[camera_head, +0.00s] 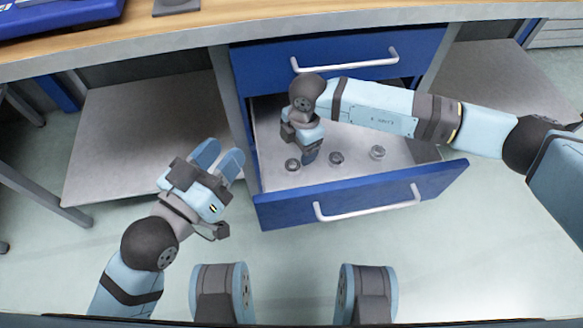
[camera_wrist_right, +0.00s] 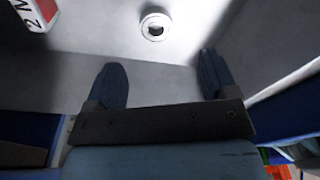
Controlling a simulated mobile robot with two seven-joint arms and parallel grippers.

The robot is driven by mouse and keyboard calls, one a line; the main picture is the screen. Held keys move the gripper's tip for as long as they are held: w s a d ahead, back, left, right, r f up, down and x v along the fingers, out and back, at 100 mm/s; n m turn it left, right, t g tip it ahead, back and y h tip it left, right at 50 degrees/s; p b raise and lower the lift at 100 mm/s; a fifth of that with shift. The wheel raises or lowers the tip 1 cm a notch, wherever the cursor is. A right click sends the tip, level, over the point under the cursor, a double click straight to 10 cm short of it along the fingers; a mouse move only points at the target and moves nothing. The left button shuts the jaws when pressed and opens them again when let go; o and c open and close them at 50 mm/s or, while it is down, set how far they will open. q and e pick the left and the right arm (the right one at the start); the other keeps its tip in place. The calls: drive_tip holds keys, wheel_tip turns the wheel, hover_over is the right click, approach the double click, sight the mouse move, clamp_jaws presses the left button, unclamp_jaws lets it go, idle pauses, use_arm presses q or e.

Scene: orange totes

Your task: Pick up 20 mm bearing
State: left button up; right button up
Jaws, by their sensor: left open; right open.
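Three small round metal bearings lie in a row on the floor of the open drawer (camera_head: 362,208): a left one (camera_head: 292,165), a middle one (camera_head: 336,159) and a right one (camera_head: 378,152). I cannot tell their sizes. My right gripper (camera_head: 308,157) reaches down into the drawer between the left and middle bearings. In the right wrist view its fingers (camera_wrist_right: 163,76) are apart and empty, with one ring-shaped bearing (camera_wrist_right: 155,27) ahead of the fingertips. My left gripper (camera_head: 218,158) is open and empty, outside the drawer to its left.
A closed blue drawer (camera_head: 270,58) sits above the open one. A red and white label (camera_wrist_right: 36,12) with partly cut-off text shows in the right wrist view. A blue tote (camera_head: 60,17) stands on the workbench (camera_head: 250,12). An open shelf (camera_head: 120,130) lies left of the drawers.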

sight(293, 165)
wheel_tip(293, 165, down, 3)
drive_tip(key=shift+s+a+f+b, duration=0.1)
drive_tip(key=shift+a+b, duration=0.05)
drive_tip(key=shift+b, duration=0.25)
drive_tip(key=shift+a+f+b, duration=0.1)
drive_tip(key=shift+f+b, duration=0.25)
drive_tip(key=shift+f, duration=0.15)
drive_tip(key=f, duration=0.1)
drive_tip(key=f+b, duration=0.2)
drive_tip(key=shift+a+f, duration=0.3)
drive_tip(key=shift+f, duration=0.3)
use_arm(q)
drive_tip(key=shift+m+g, duration=0.6)
drive_tip(key=shift+m, duration=0.1)
drive_tip(key=f, duration=0.4)
drive_tip(key=shift+w+a+f, duration=0.1)
drive_tip(key=shift+w, duration=0.15)
use_arm(e)
drive_tip(key=shift+r, duration=0.1)
drive_tip(key=c, duration=1.1)
drive_tip(key=shift+r, duration=0.1)
